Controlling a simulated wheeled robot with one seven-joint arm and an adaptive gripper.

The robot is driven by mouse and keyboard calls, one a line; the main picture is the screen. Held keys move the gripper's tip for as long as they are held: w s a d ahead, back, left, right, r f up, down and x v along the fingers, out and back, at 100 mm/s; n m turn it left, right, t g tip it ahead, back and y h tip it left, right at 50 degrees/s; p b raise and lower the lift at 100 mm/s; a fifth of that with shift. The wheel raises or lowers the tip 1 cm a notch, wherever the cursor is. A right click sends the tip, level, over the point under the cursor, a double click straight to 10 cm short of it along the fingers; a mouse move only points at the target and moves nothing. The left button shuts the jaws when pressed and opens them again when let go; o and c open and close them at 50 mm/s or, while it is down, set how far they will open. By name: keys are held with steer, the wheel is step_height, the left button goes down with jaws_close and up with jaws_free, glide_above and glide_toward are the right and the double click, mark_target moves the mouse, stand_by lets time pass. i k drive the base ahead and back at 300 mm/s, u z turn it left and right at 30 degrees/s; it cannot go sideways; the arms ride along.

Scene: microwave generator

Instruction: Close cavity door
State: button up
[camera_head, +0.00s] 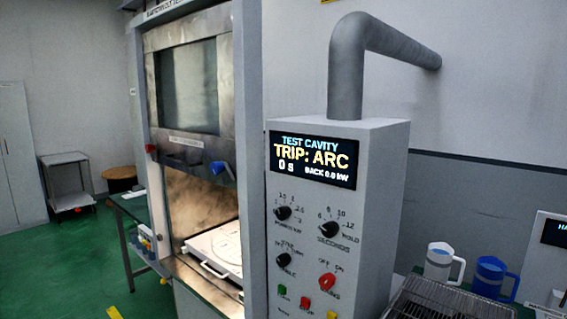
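The cavity door (188,88) is a grey metal sash with a dark window, in the upper part of the tall cabinet frame on the left. It is raised, and the cavity (198,205) below it stands open. A blue handle end (222,168) shows at the door's lower right and a red knob (151,149) at its lower left. A white tray (214,250) with a front handle lies on the cavity floor. My gripper is not in view.
A control box (385,180) right of the cavity has a display (314,158) reading "TRIP: ARC", knobs and buttons. A pipe (347,75) rises from it. A wire rack (450,300), a white jug (438,262) and a blue jug (490,277) stand at the lower right.

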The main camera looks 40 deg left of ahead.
mark_target(190, 152)
steer(key=u, duration=2.85)
steer(key=k, duration=0.45)
steer(key=z, duration=0.9)
steer(key=k, duration=0.6)
steer(key=u, duration=0.6)
steer(key=i, duration=1.7)
steer(key=z, duration=0.2)
